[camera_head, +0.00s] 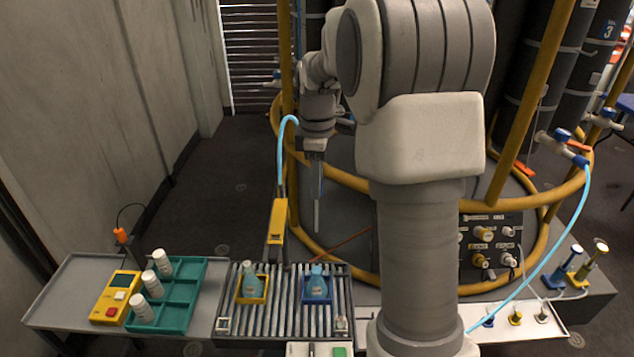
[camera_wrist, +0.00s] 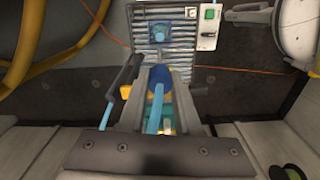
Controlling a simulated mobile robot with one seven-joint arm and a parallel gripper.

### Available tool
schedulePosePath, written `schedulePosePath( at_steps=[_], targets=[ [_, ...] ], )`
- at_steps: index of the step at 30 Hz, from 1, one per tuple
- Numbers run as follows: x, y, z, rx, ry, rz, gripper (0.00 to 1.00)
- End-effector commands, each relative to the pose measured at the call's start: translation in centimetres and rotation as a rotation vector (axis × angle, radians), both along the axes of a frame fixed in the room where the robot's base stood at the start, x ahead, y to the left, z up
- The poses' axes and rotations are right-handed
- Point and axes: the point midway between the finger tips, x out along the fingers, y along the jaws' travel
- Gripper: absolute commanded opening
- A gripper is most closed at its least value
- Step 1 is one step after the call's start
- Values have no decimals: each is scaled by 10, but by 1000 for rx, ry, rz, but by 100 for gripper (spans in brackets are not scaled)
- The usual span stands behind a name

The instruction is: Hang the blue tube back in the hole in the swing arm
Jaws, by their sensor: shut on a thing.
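My gripper (camera_head: 316,228) hangs pointing down above the near floor, behind the roller conveyor. In the wrist view its jaws (camera_wrist: 156,122) are closed around a light blue tube (camera_wrist: 157,108), with a darker blue round part at its far end. In the head view only a thin bluish strip shows along the fingers, so the tube's lower end is unclear. A yellow block (camera_head: 277,222) with grey prongs below stands left of my gripper, apart from it; it looks like the swing arm. A light blue hose (camera_head: 281,160) arches into its top. I cannot make out the hole.
The roller conveyor (camera_head: 288,325) bears a yellow tray (camera_head: 240,298) and a blue tray (camera_head: 328,299), each with a flask. A green rack (camera_head: 190,311) with white bottles and a yellow meter (camera_head: 113,298) are at left. Yellow frame tubes (camera_head: 345,178) run close behind my gripper.

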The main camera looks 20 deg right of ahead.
Motion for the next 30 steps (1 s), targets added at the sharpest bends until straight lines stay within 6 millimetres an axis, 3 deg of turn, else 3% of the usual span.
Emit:
schedulePosePath(
  at_steps=[30],
  targets=[
    [0, 0, 54, 0, 0, 0, 0]
  ],
)
